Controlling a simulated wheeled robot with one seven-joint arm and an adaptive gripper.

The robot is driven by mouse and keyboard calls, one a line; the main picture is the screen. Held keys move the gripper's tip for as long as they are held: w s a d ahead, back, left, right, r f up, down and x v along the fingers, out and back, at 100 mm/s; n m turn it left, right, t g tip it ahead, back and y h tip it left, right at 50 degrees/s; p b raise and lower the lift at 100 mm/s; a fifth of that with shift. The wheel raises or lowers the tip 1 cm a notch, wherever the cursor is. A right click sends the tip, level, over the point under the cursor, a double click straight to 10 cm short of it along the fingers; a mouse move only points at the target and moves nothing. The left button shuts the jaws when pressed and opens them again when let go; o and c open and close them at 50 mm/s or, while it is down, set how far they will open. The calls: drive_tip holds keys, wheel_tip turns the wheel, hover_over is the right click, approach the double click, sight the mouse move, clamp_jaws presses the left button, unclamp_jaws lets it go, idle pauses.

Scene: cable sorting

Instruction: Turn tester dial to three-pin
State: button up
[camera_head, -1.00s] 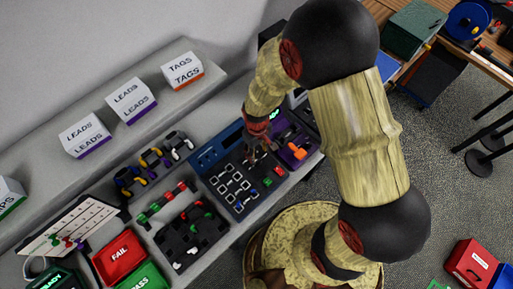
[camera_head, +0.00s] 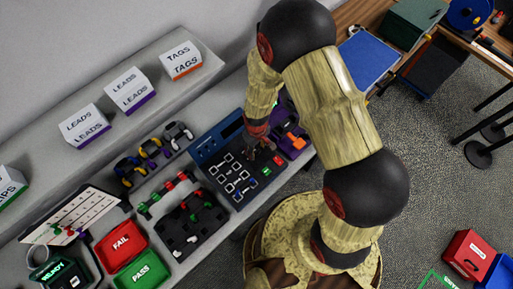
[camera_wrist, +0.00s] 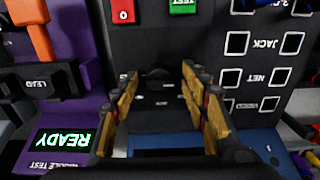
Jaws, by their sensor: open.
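The tester (camera_head: 208,151) is a dark panel with a blue upper part, standing on the grey bench; its dark face also shows in the wrist view (camera_wrist: 205,30). The wrist view shows it upside down, with JACK, NET and VIDEO sockets, a red button (camera_wrist: 123,12) and a green TEST button (camera_wrist: 183,6). A dark round dial (camera_wrist: 160,80) sits between my fingers. Its pointer setting is too dark to read. My gripper (camera_head: 256,154) is over the tester's upper right part. In the wrist view my gripper (camera_wrist: 162,98) is open, one finger each side of the dial; contact cannot be told.
A purple module tester (camera_wrist: 85,95) with a READY screen and an orange part stands close beside the tester. A cable rack (camera_head: 185,225), a red FAIL bin (camera_head: 120,242) and a green PASS bin (camera_head: 140,270) lie left. Label boxes stand on the shelf behind.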

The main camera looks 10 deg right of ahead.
drive_tip(key=shift+c, duration=0.8)
clamp_jaws()
drive_tip(key=shift+m, duration=0.3)
drive_tip(key=m+b, duration=0.1)
drive_tip(key=m, duration=0.2)
drive_tip(key=m+b, duration=0.1)
drive_tip(key=m, duration=0.4)
drive_tip(key=shift+b, duration=0.3)
drive_tip(key=shift+o, duration=0.8)
unclamp_jaws()
